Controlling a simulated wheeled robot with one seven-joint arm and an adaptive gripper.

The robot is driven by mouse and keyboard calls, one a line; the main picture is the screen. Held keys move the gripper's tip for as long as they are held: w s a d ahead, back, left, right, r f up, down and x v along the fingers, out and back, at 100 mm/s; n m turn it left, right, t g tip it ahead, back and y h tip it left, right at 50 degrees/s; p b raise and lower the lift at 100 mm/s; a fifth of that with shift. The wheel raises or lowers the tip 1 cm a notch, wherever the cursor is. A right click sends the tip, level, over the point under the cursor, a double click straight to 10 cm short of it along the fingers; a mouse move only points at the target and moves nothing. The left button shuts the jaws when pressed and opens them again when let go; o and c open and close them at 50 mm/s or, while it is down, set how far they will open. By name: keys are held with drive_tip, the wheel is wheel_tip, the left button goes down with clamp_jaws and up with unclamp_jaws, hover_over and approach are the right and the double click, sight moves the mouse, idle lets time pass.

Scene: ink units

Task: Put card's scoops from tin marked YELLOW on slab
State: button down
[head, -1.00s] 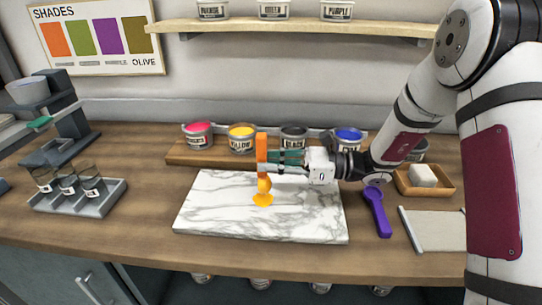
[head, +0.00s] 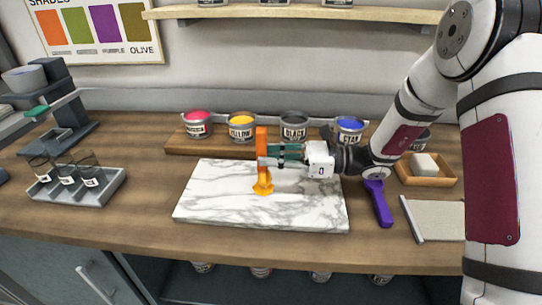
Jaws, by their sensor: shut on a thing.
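My gripper (head: 270,157) is shut on the orange handle of a scoop (head: 262,140), held upright above the left-middle of the white marble slab (head: 310,205). The scoop's lower end (head: 263,186) is orange-yellow and low over the slab; I cannot tell whether it touches or whether paint lies beneath it. The tin marked YELLOW (head: 241,131), open with yellow inside, stands on the wooden riser behind the slab. No card of scoop counts can be made out.
Pink (head: 198,127), black (head: 294,130) and blue (head: 349,131) tins share the riser. Right of the slab lie a purple scoop (head: 379,205), a beige sheet (head: 436,218) and a wooden tray (head: 446,178) with a white block. A jar rack (head: 80,195) stands left.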

drive_tip(key=shift+f, duration=0.55)
idle(2.2)
drive_tip(key=shift+p, duration=0.3)
wheel_tip(320, 180, up, 5)
drive_tip(key=p, duration=0.2)
drive_tip(key=shift+r+p, duration=0.1)
drive_tip(key=shift+p, duration=0.25)
